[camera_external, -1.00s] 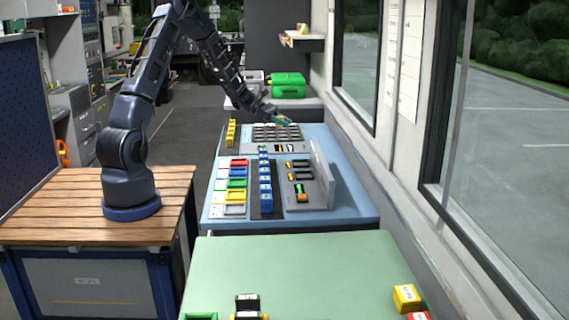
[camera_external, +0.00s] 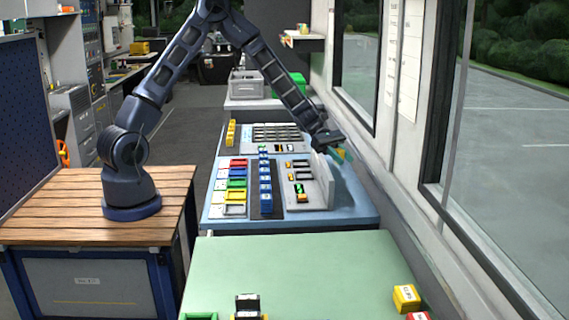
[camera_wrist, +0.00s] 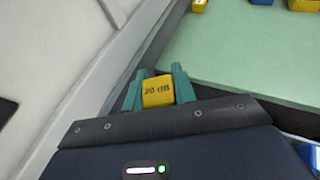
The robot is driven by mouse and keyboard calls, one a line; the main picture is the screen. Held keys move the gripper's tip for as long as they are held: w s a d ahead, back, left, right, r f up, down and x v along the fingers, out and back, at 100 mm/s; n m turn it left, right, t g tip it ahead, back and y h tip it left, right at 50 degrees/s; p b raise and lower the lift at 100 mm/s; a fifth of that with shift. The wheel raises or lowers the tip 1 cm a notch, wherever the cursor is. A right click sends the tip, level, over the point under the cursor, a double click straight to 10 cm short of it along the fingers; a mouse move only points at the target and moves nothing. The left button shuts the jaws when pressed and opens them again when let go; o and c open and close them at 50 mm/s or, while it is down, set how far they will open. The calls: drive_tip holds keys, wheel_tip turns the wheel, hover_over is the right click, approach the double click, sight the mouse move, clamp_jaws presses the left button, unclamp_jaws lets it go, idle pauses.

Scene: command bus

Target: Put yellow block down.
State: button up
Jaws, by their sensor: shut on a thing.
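My gripper (camera_external: 342,153) is at the right side of the blue console, by the upright grey panel and close to the window wall. In the wrist view its two teal fingers are shut on a yellow block (camera_wrist: 157,91) with dark lettering that looks like "20 dB". In the external view the block shows only as a small yellow patch, mostly hidden by the fingers. It is held in the air, with the wall on one side and the green table on the other in the wrist view.
The green table (camera_external: 290,265) in front has a yellow block (camera_external: 406,297) and a red block (camera_external: 418,316) at its right edge, and a black item (camera_external: 247,306) near the front. Its middle is clear. The grey upright panel (camera_external: 322,180) stands on the blue console (camera_external: 350,205).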

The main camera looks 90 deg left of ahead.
drive_tip(key=s+d+r+m+g+h, duration=0.1)
drive_tip(key=d+m+g, duration=0.2)
drive_tip(key=d, duration=1.6)
drive_tip(key=r+m+g, duration=0.2)
drive_tip(key=m+g, duration=0.1)
hover_over(340, 276)
drive_tip(key=shift+h, duration=0.3)
wheel_tip(340, 276, down, 20)
drive_tip(key=shift+r, duration=0.2)
drive_tip(key=shift+f, duration=0.1)
drive_tip(key=o, duration=1)
